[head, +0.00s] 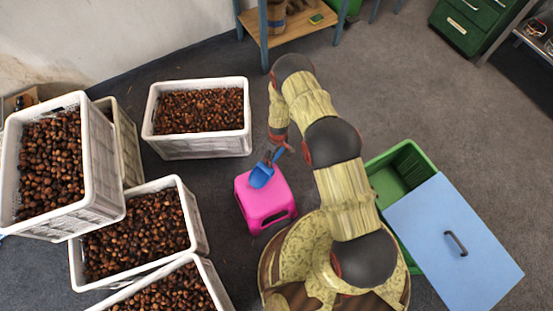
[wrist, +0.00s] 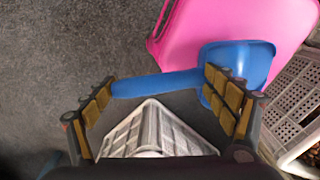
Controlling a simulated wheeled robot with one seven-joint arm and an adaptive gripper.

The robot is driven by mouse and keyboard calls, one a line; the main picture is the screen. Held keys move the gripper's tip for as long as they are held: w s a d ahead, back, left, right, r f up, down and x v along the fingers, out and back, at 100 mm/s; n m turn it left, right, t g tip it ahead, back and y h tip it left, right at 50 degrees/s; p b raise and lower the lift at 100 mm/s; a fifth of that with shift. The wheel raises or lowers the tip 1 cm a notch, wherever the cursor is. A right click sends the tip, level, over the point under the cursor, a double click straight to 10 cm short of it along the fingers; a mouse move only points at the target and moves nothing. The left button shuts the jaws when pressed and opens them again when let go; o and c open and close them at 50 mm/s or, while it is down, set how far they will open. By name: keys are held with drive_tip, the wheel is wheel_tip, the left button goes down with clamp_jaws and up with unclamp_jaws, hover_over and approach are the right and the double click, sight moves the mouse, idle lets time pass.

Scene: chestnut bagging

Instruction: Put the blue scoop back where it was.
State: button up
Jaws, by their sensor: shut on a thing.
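The blue scoop (head: 262,176) shows over the top of the pink stool (head: 252,204) in the head view. Its bowl points down-left and its handle runs up to my gripper (head: 279,152). In the wrist view the scoop's handle (wrist: 155,84) lies across between the two padded fingers of my gripper (wrist: 165,103), with the bowl (wrist: 250,58) behind the right finger. My gripper is shut on the scoop. The pink stool (wrist: 205,28) is behind the scoop in the wrist view. I cannot tell whether the scoop touches the stool.
White crates of chestnuts stand at the back (head: 200,146), at left (head: 95,205) and at lower left (head: 195,215). A green bin (head: 378,158) with a blue lid (head: 465,262) is at right. A wooden shelf (head: 305,28) stands at the back.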

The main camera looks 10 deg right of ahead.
drive_tip(key=shift+w+f+b, duration=0.1)
drive_tip(key=shift+f+b, duration=0.75)
drive_tip(key=shift+f, duration=0.95)
drive_tip(key=o, duration=1.1)
drive_tip(key=shift+o, duration=0.2)
